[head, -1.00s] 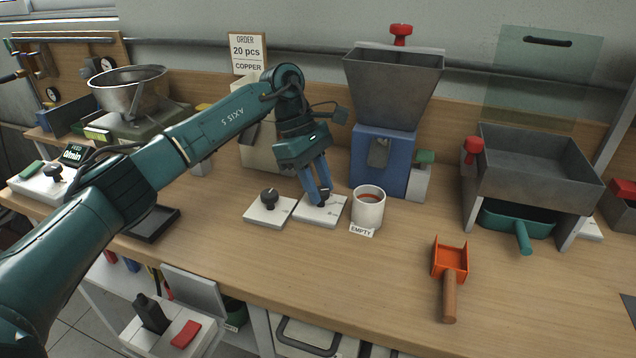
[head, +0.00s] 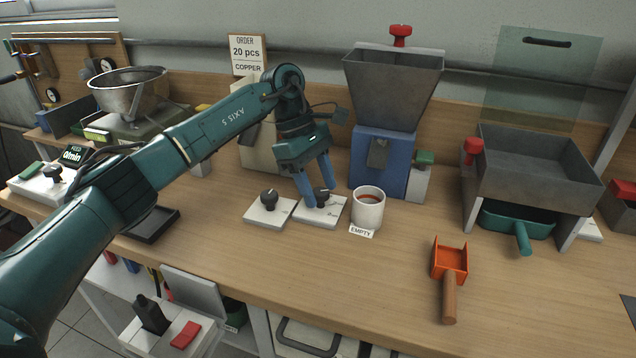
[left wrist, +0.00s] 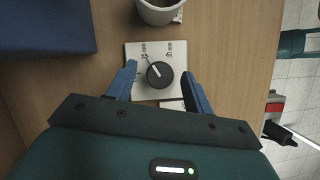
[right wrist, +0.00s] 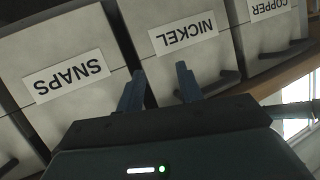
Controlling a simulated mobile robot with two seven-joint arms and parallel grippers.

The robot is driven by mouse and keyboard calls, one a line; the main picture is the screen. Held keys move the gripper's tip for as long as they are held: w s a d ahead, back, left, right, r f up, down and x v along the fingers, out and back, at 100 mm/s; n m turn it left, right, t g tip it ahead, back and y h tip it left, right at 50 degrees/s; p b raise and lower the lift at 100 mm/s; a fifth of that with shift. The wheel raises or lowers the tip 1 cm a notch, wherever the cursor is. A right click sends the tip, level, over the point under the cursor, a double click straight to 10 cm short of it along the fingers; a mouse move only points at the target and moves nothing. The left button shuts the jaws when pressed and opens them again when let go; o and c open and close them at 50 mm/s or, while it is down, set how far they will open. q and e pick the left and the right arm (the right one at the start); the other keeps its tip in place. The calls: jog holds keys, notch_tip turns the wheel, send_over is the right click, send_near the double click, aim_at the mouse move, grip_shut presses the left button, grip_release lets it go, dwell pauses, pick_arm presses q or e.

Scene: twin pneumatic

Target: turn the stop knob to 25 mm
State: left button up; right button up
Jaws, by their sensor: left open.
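The stop knob (head: 321,194) is a black round knob on a white plate (head: 312,218) with printed mm marks. It also shows in the left wrist view (left wrist: 159,75), where its white pointer line aims up and left, toward the upper-left mm mark; the small figures are hard to read. My left gripper (head: 320,197) is open, its blue fingers on either side of the knob with gaps between. In the left wrist view the fingers (left wrist: 159,84) stand apart. My right gripper (right wrist: 158,85) is open and empty in front of labelled bins.
A similar black knob on a white plate (head: 268,212) stands just left. A cup (head: 368,212) with an EMPTY tag stands close on the right. A blue hopper stand (head: 368,165) is behind. An orange scoop (head: 450,262) lies to the right; the front bench is clear.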

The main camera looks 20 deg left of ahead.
pick_arm(q)
jog(key=v, duration=1.3)
jog(key=shift+p, duration=0.4)
